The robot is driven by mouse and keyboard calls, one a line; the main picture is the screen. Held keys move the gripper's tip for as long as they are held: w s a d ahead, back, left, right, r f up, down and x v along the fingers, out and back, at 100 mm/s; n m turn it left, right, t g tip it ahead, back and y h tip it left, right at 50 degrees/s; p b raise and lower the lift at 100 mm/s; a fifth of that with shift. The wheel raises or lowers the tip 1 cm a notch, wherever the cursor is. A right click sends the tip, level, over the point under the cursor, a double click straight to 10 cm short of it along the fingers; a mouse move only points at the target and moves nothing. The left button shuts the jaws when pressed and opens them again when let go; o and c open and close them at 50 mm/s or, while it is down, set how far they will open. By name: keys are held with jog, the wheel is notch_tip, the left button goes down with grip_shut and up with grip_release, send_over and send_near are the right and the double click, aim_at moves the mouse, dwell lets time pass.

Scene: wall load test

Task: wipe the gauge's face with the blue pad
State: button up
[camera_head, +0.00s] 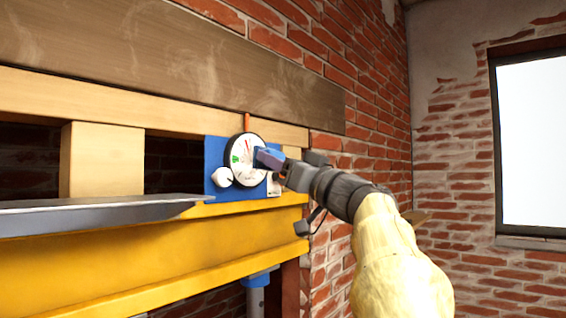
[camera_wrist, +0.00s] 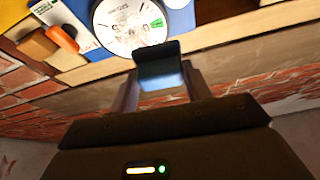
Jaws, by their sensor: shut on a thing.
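The gauge (camera_head: 240,168) has a round white face with a dark rim, a green mark and a red needle. It is mounted on a blue panel (camera_head: 214,152). In the wrist view the gauge face (camera_wrist: 120,20) shows grey smudges and a green mark. My gripper (camera_head: 283,165) is shut on the blue pad (camera_head: 268,157). In the wrist view the pad (camera_wrist: 160,68) sits between the fingers and overlaps the lower edge of the gauge in the picture. I cannot tell whether the pad touches the face.
A white knob (camera_head: 222,177) sits at the gauge's lower left. A grey metal ledge (camera_head: 90,212) and a yellow beam (camera_head: 120,255) run left of the panel. A wooden plank (camera_head: 170,60) lies above. Brick wall and a window (camera_head: 530,140) are to the right.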

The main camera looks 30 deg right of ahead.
jog(key=shift+w+a, duration=0.3)
jog(key=shift+w, duration=0.55)
jog(key=shift+w+a, duration=0.25)
jog(key=shift+w, duration=0.65)
jog(key=shift+w+a, duration=0.3)
jog(key=shift+w, duration=0.55)
jog(key=shift+w+a, duration=0.2)
jog(key=shift+w, duration=0.35)
jog(key=shift+w+a, duration=0.2)
jog(key=shift+w, duration=0.3)
jog(key=shift+d, duration=0.15)
jog(key=shift+w+d, duration=0.3)
jog(key=shift+d, duration=0.65)
jog(key=shift+w+d, duration=0.3)
jog(key=shift+d, duration=0.65)
jog(key=d, duration=0.1)
jog(key=w+d, duration=0.1)
jog(key=d, duration=0.1)
jog(key=shift+w+d, duration=0.3)
jog(key=shift+d, duration=0.1)
jog(key=shift+a, duration=0.15)
